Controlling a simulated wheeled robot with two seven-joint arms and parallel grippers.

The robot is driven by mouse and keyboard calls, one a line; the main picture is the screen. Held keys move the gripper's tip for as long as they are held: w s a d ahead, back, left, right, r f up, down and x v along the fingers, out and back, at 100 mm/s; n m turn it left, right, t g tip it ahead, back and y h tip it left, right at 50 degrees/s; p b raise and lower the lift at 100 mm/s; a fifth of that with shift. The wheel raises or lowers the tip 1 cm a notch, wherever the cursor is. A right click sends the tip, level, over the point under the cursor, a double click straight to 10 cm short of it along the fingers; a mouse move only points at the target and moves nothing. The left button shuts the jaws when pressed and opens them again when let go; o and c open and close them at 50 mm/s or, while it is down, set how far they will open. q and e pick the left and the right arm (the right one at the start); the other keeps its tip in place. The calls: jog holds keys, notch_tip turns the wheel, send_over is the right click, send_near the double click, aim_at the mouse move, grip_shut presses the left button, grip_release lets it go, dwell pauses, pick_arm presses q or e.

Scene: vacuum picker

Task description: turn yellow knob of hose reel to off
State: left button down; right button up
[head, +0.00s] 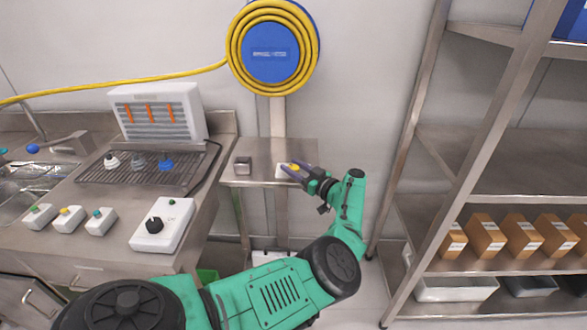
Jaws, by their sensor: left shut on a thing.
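The hose reel (270,52) hangs on the wall at the top middle, with a yellow hose coiled around a blue disc. The yellow knob (294,167) sits on a small white base on the steel side table (262,181) below the reel. My left gripper (294,169) is at the knob, shut on it, its dark fingers on both sides. The fingers hide part of the knob, and its pointing direction cannot be made out. My right gripper is not in view.
A small metal box (243,166) stands left of the knob on the side table. A white control box (162,225) with a black knob is on the counter. A steel shelf (480,172) with brown cartons (484,235) stands at the right.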

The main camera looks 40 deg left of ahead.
pick_arm(q)
jog(key=shift+c, duration=1.9)
grip_release()
jog(key=d, duration=0.3)
jog(key=shift+s+d+f, duration=0.1)
jog(key=shift+s, duration=0.05)
jog(key=d+r+p, duration=0.1)
jog(key=d+p, duration=0.2)
jog(key=d, duration=0.2)
jog(key=p, duration=0.1)
send_near(297, 170)
jog(key=d, duration=0.2)
jog(key=shift+s+d, duration=0.1)
jog(key=shift+d, duration=0.25)
